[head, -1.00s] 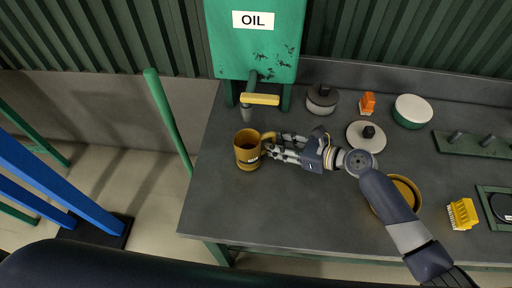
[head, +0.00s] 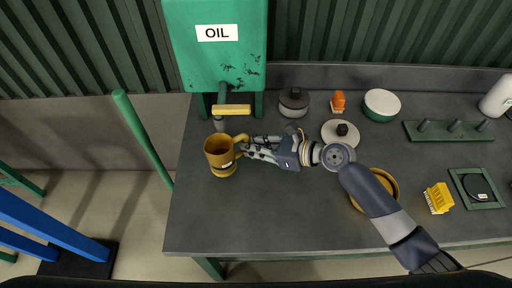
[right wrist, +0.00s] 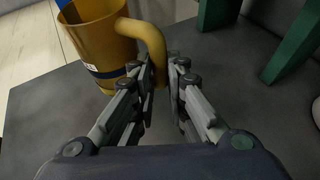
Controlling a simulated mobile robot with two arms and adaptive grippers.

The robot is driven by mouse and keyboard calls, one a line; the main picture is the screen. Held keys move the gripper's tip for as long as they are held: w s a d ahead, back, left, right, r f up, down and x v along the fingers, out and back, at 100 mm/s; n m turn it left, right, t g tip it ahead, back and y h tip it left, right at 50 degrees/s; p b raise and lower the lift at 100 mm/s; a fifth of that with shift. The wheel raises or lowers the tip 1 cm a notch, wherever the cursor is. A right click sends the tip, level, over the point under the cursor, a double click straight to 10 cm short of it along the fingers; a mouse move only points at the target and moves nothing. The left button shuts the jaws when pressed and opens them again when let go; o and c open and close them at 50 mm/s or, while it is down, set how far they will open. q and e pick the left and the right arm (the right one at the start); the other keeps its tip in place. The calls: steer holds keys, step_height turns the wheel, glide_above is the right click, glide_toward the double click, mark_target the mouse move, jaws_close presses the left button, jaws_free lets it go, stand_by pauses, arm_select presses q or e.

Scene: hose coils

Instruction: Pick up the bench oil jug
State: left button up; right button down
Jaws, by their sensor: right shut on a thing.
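The bench oil jug (head: 221,155) is a yellow-brown jug with a dark label, near the left end of the grey bench. It looks slightly tilted, and I cannot tell whether its base touches the bench. In the right wrist view the jug (right wrist: 104,38) is at the upper left, with its handle between the fingers. My right gripper (head: 246,149) reaches in from the right and is shut on the jug's handle; its fingers also show in the right wrist view (right wrist: 162,78). My left gripper is not in view.
A green oil tank (head: 216,45) with a yellow-handled tap (head: 232,110) stands behind the jug. A grey lidded pot (head: 293,102), an orange item (head: 338,101), a green-and-white bowl (head: 382,104), a yellow ring (head: 386,184) and a yellow brush (head: 438,198) are on the bench (head: 290,220). A green pole (head: 142,140) stands left.

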steer(key=s+a+r+p, duration=0.1)
steer(key=s+a, duration=0.9)
steer(key=s, duration=0.1)
steer(key=shift+r, duration=0.15)
steer(key=shift+w, duration=0.1)
stand_by(1.2)
